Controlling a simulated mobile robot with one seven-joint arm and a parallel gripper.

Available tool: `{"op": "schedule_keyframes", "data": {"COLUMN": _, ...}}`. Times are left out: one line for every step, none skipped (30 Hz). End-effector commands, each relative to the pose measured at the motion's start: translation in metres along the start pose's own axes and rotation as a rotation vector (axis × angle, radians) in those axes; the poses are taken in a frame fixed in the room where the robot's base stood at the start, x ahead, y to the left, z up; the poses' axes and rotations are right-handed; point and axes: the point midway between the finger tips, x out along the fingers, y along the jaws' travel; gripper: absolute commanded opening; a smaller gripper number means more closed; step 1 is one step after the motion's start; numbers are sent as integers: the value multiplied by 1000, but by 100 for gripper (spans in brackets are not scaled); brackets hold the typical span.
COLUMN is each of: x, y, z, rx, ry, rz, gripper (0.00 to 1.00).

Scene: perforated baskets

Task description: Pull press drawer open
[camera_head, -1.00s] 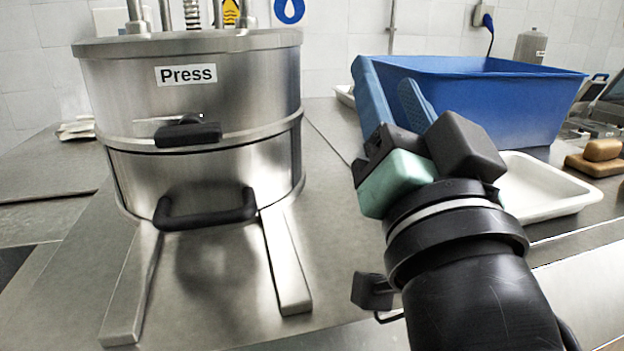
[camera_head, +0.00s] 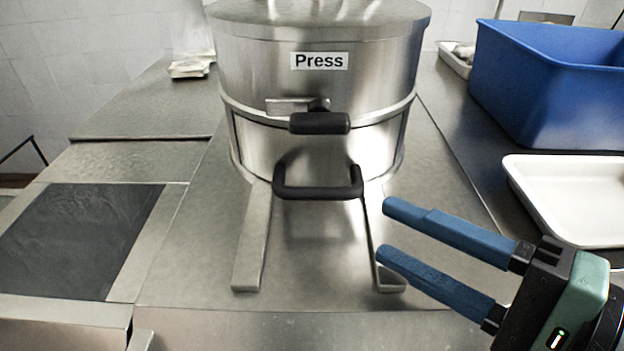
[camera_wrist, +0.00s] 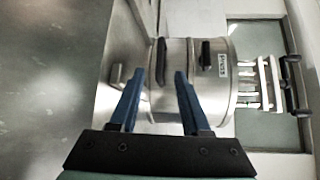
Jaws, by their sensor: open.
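The press (camera_head: 330,80) is a round steel drum labelled "Press", standing on the counter in the middle of the head view. Its lower drawer has a black loop handle (camera_head: 318,193). A second black handle (camera_head: 319,123) sits above it on the upper part. My gripper (camera_head: 382,229) has two blue fingers, spread open and empty, in front of and to the right of the drawer handle, apart from it. In the wrist view the press (camera_wrist: 188,75) lies ahead, turned sideways, with the lower handle (camera_wrist: 161,62) beyond my fingers. The drawer looks shut.
Two steel rails (camera_head: 251,236) reach forward below the press, and my fingertips are close to the right one. A blue bin (camera_head: 545,85) and a white tray (camera_head: 575,195) stand at the right. A dark panel (camera_head: 75,240) lies at the left, with bare counter between.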

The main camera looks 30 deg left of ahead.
Motion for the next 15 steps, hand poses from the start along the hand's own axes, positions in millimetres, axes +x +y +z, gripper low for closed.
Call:
{"op": "schedule_keyframes", "data": {"x": 10, "y": -2, "z": 2, "rx": 0, "ry": -5, "rz": 1, "gripper": 47}}
{"op": "schedule_keyframes", "data": {"x": 16, "y": -2, "z": 2, "rx": 0, "ry": -6, "rz": 0, "gripper": 47}}
{"op": "schedule_keyframes", "data": {"x": 24, "y": -2, "z": 1, "rx": 2, "ry": -5, "rz": 1, "gripper": 47}}
{"op": "schedule_keyframes", "data": {"x": 31, "y": -2, "z": 2, "rx": 2, "ry": -6, "rz": 0, "gripper": 47}}
{"op": "schedule_keyframes", "data": {"x": 37, "y": -2, "z": 2, "rx": 0, "ry": -6, "rz": 1, "gripper": 47}}
{"op": "schedule_keyframes", "data": {"x": 46, "y": -3, "z": 2, "rx": 0, "ry": -4, "rz": 0, "gripper": 47}}
{"op": "schedule_keyframes", "data": {"x": 52, "y": -3, "z": 2, "rx": 0, "ry": -5, "rz": 0, "gripper": 47}}
{"op": "schedule_keyframes", "data": {"x": 59, "y": -3, "z": 2, "rx": 0, "ry": -4, "rz": 0, "gripper": 47}}
{"op": "schedule_keyframes", "data": {"x": 67, "y": -3, "z": 2, "rx": -1, "ry": -5, "rz": 1, "gripper": 47}}
{"op": "schedule_keyframes", "data": {"x": 72, "y": -3, "z": 1, "rx": 0, "ry": -3, "rz": 0, "gripper": 47}}
{"op": "schedule_keyframes", "data": {"x": 78, "y": -3, "z": 1, "rx": -1, "ry": -4, "rz": 0, "gripper": 47}}
{"op": "schedule_keyframes", "data": {"x": 85, "y": -2, "z": 1, "rx": -1, "ry": -3, "rz": 1, "gripper": 47}}
{"op": "schedule_keyframes", "data": {"x": 89, "y": -3, "z": 1, "rx": -1, "ry": -2, "rz": -1, "gripper": 47}}
{"op": "schedule_keyframes", "data": {"x": 93, "y": -2, "z": 1, "rx": -1, "ry": -2, "rz": 0, "gripper": 47}}
{"op": "schedule_keyframes", "data": {"x": 98, "y": -2, "z": 1, "rx": -1, "ry": -1, "rz": 0, "gripper": 47}}
